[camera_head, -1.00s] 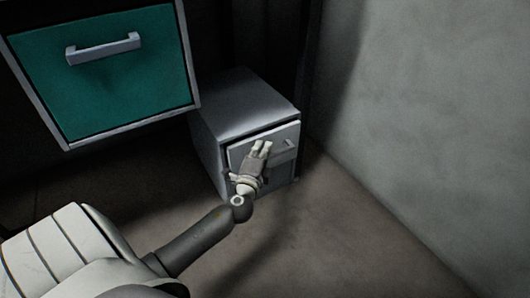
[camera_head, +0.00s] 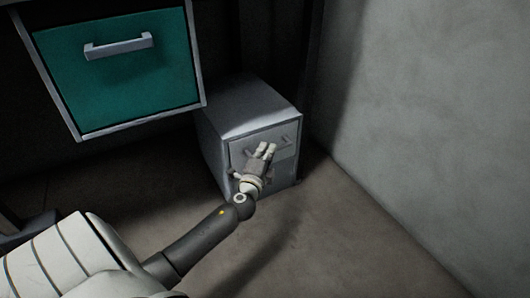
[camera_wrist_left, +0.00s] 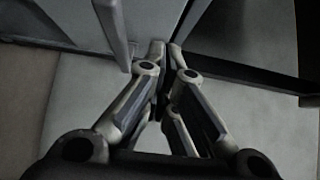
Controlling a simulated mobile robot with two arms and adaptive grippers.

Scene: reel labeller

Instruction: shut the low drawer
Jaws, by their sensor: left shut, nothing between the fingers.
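The low drawer (camera_head: 286,151) is in the upper part of a small grey cabinet (camera_head: 255,107) on the floor. Its front looks flush with the cabinet, or nearly so, in the head view. A small handle (camera_head: 285,141) sits on its right half. My left gripper (camera_head: 266,150) is in front of the drawer, left of the handle, and hides part of the front. Its fingers are shut and empty, close to the front; I cannot tell whether they touch it. The wrist view shows the fingertips (camera_wrist_left: 165,50) together against a pale grey surface. My right gripper is not in view.
A teal drawer front (camera_head: 118,70) with a grey bar handle (camera_head: 118,46) hangs higher up at the left. A grey wall (camera_head: 430,110) stands at the right. The brown floor (camera_head: 330,240) in front of the cabinet is clear.

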